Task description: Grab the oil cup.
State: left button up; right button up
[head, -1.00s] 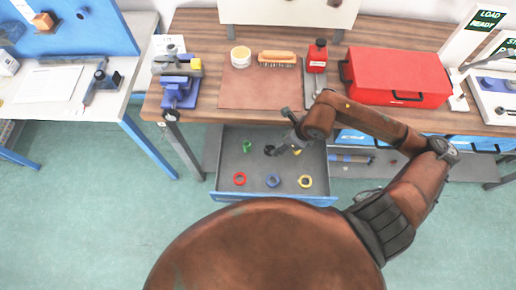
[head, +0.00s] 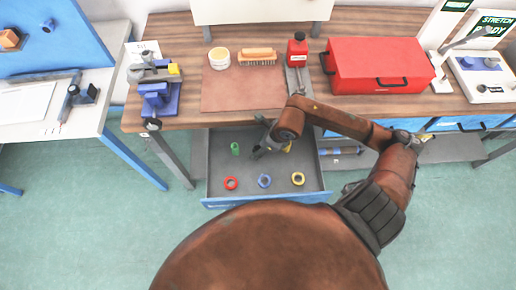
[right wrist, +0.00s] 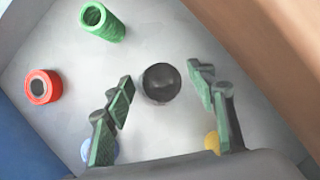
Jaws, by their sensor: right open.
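A dark round cup, which looks like the oil cup (right wrist: 161,84), stands on the grey floor of the open drawer (head: 220,165). In the right wrist view it sits between the two fingers of my right gripper (right wrist: 160,95), with a gap on each side. In the head view my right gripper (head: 263,146) reaches down into the drawer and largely hides the cup. The right gripper is open and empty. My left gripper is in no view.
A green spool (right wrist: 102,22) and a red spool (right wrist: 42,87) are near the cup. Blue (head: 264,181) and yellow (head: 298,179) rings lie at the drawer's front. The tabletop above holds a red bottle (head: 297,52) and a red toolbox (head: 375,65).

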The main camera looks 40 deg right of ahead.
jog(key=shift+c, duration=0.4)
jog(key=c, duration=1.1)
jog(key=shift+c, duration=0.3)
jog(key=shift+r, duration=0.15)
